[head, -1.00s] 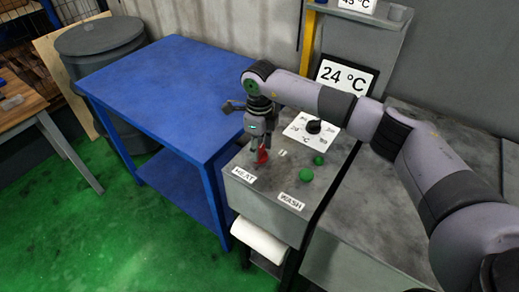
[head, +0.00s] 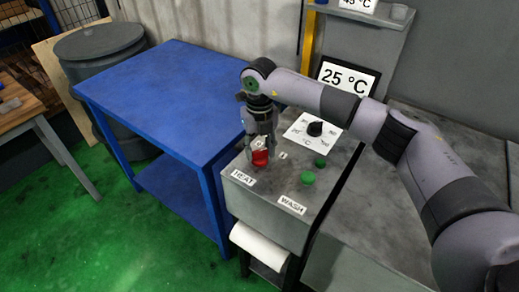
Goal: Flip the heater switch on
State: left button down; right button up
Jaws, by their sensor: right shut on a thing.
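The red heater switch (head: 260,157) is on top of the grey control box, just behind the HEAT label (head: 243,177). My right gripper (head: 260,146) comes down over the switch from above and is shut on it; the fingers hide part of it. The display (head: 346,77) behind reads 25 °C. The temperature dial (head: 315,129) with a black knob sits on a white scale plate behind the switch. My left gripper is not in view.
Green buttons (head: 307,177) stand right of the switch, near the WASH label (head: 291,205). A bare blue table (head: 160,90) is to the left. A dark barrel (head: 100,42) stands behind it. A paper roll (head: 262,246) hangs on the box front.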

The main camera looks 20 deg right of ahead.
aim_at(260, 150)
jog(key=shift+r+m, duration=0.1)
jog(key=shift+m, duration=0.2)
jog(key=o, duration=1.2)
jog(key=shift+c, duration=0.2)
notch_tip(260, 150, up, 12)
dwell(0.4)
